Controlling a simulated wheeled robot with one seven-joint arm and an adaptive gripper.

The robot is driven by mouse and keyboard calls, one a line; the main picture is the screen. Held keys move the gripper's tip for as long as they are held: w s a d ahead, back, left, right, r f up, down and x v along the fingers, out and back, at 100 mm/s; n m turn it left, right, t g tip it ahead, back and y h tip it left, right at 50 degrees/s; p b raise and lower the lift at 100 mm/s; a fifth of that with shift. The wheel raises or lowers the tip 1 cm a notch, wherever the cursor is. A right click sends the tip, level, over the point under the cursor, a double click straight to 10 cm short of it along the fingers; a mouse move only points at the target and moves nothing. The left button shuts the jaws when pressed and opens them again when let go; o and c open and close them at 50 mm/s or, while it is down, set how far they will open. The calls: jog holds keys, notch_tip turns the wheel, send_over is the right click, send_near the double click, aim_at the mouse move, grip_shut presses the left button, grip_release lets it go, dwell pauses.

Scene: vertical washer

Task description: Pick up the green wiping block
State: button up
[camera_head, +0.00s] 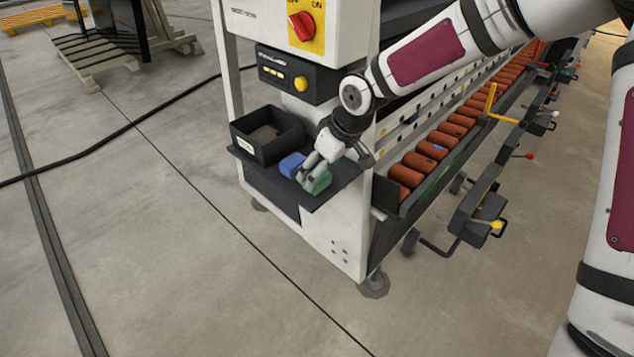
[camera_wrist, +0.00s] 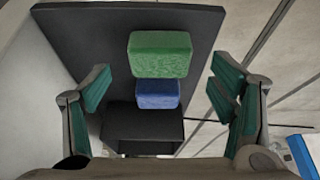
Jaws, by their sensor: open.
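The green wiping block (camera_head: 319,184) rests on the dark shelf at the end of the washer, partly hidden by my gripper in the head view. In the wrist view the green block (camera_wrist: 160,54) lies between the lines of my fingers, toward the top. My gripper (camera_head: 308,175) is at the block in the head view. In the wrist view my gripper (camera_wrist: 158,98) has its two green-padded fingers spread wide, with nothing held. Whether a finger touches the block I cannot tell.
A blue block (camera_head: 292,165) sits right beside the green one; it also shows in the wrist view (camera_wrist: 158,94). A black open bin (camera_head: 268,135) stands on the shelf (camera_head: 315,202) beyond it. The control box with a red switch (camera_head: 301,26) is above.

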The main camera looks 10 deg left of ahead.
jog(key=shift+b+x, duration=0.4)
jog(key=shift+x, duration=1.2)
jog(key=shift+s, duration=0.1)
jog(key=shift+c, duration=0.4)
jog(key=c, duration=1.1)
jog(key=shift+r, duration=0.6)
jog(key=p+v, duration=0.1)
jog(key=v, duration=0.1)
jog(key=shift+s+r, duration=0.1)
jog(key=shift+r, duration=0.3)
jog(key=s+d+p, duration=0.1)
jog(key=s+d, duration=0.1)
jog(key=s, duration=0.2)
jog(key=s+d+p, duration=0.1)
jog(key=s+d, duration=0.1)
jog(key=s, duration=0.3)
jog(key=s+d+r+p, duration=0.1)
jog(key=s+d, duration=0.1)
jog(key=s, duration=0.2)
jog(key=shift+s+d+r+p, duration=0.1)
jog(key=shift+s+d+p, duration=0.2)
jog(key=shift+d+p, duration=0.1)
